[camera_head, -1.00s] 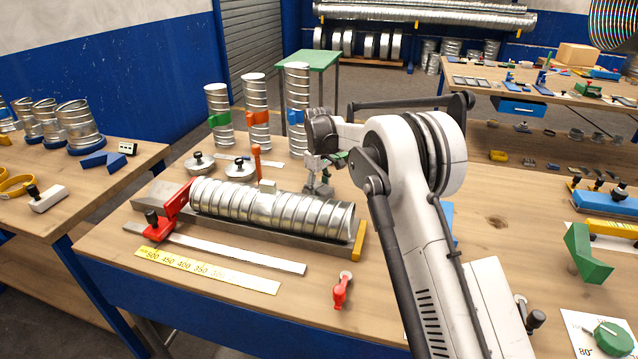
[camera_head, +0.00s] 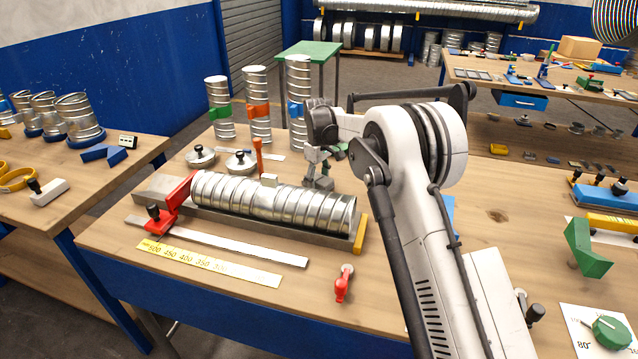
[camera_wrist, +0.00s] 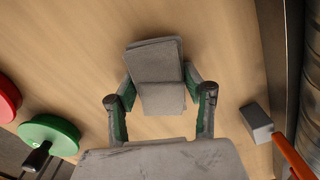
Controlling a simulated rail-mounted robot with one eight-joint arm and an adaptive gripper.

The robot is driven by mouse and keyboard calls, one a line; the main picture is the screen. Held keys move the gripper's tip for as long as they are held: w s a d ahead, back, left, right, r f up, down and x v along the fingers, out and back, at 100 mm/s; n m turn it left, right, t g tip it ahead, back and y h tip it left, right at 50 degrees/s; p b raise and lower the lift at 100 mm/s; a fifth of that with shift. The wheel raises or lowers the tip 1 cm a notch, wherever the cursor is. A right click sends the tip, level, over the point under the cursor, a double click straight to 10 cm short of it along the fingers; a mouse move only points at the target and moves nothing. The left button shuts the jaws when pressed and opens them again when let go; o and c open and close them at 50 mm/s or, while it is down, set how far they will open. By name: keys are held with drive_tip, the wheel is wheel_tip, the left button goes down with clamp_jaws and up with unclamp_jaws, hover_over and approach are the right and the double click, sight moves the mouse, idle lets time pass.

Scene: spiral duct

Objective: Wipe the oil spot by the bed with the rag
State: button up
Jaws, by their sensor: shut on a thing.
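A grey folded rag (camera_wrist: 157,62) is between the green-padded fingers of my gripper (camera_wrist: 160,98) in the wrist view. My gripper is shut on it, above bare wood; I cannot tell whether the rag touches the table. In the head view my gripper (camera_head: 318,170) is just behind the right half of the metal bed (camera_head: 285,228), partly hidden by my wrist. The bed carries a ribbed silver duct (camera_head: 270,200); its edge also shows at the right in the wrist view. A dark brown patch (camera_head: 497,215) lies on the table right of my arm; I cannot tell whether it is oil.
A red clamp (camera_head: 176,205) stands at the bed's left end. An orange-handled tool (camera_head: 258,155) and round metal lids (camera_head: 241,162) are behind it. Upright ducts (camera_head: 298,105) stand farther back. A yellow scale strip (camera_head: 208,263) and red-handled tool (camera_head: 344,284) lie in front.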

sight(320, 178)
drive_tip(key=r, duration=0.2)
drive_tip(key=shift+s+d+r, duration=0.15)
drive_tip(key=shift+d+r, duration=0.15)
drive_tip(key=shift+r, duration=0.05)
drive_tip(key=shift+r+p, duration=1.05)
drive_tip(key=shift+r, duration=1.4)
